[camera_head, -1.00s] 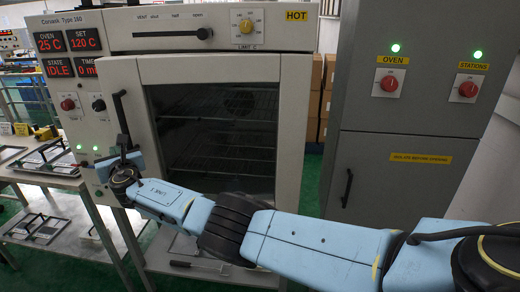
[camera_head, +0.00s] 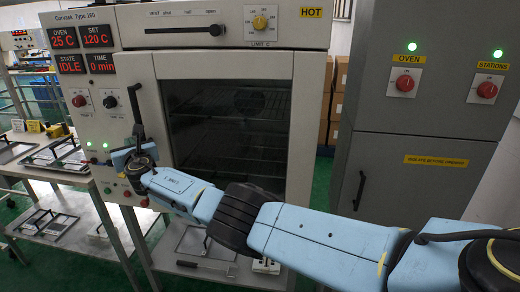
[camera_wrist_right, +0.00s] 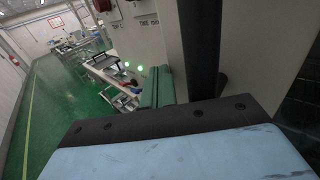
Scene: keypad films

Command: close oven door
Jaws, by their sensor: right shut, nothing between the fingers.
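The cream oven door (camera_head: 220,68), with a dark window (camera_head: 230,130), looks shut or nearly shut against the oven front. I cannot tell if its left edge is fully flush. Its dark upright handle (camera_head: 135,110) is on the left side, and a dark bar that looks like it crosses the right wrist view (camera_wrist_right: 200,45). My right gripper (camera_head: 132,152) is shut and empty at the handle's lower end, partly hidden by its own wrist. I cannot tell whether it touches the handle or door. My left gripper is not in view.
The oven's control panel (camera_head: 85,100) with knobs and red displays is left of the door. A grey cabinet (camera_head: 420,130) stands right. Benches with metal frames (camera_head: 55,155) are at left. A long-handled tool (camera_head: 205,266) lies on a shelf below the oven.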

